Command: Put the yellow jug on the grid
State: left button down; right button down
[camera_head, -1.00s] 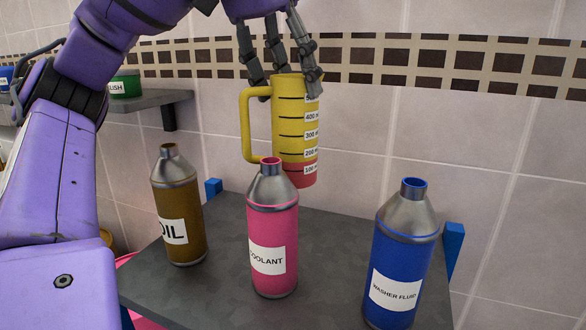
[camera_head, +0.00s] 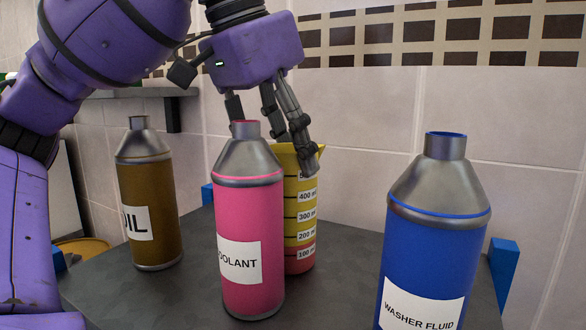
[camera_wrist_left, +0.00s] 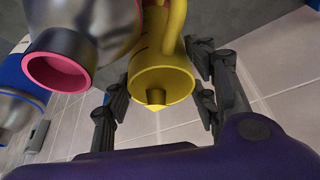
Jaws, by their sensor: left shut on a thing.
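The yellow jug (camera_head: 303,205) has a measuring scale and a pink band at its bottom. It is upright over the dark grey table top (camera_head: 340,290), behind and partly hidden by the pink coolant bottle (camera_head: 250,205). I cannot tell whether its base touches the table. My left gripper (camera_head: 272,135) comes down from above and is shut on the jug near its rim. In the left wrist view the fingers (camera_wrist_left: 160,100) stand on both sides of the jug (camera_wrist_left: 165,55), whose open mouth faces the camera. I cannot make out a grid. My right gripper is not in view.
The brown oil bottle (camera_head: 148,195) stands at the left and the blue washer fluid bottle (camera_head: 433,240) at the right front. The coolant bottle is close to the jug. A tiled wall (camera_head: 370,120) is behind. Bare table lies between the coolant and washer fluid bottles.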

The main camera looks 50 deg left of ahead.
pick_arm(q)
jog(key=shift+f, duration=0.25)
jog(key=c, duration=0.7)
grip_release()
jog(key=shift+r, duration=0.1)
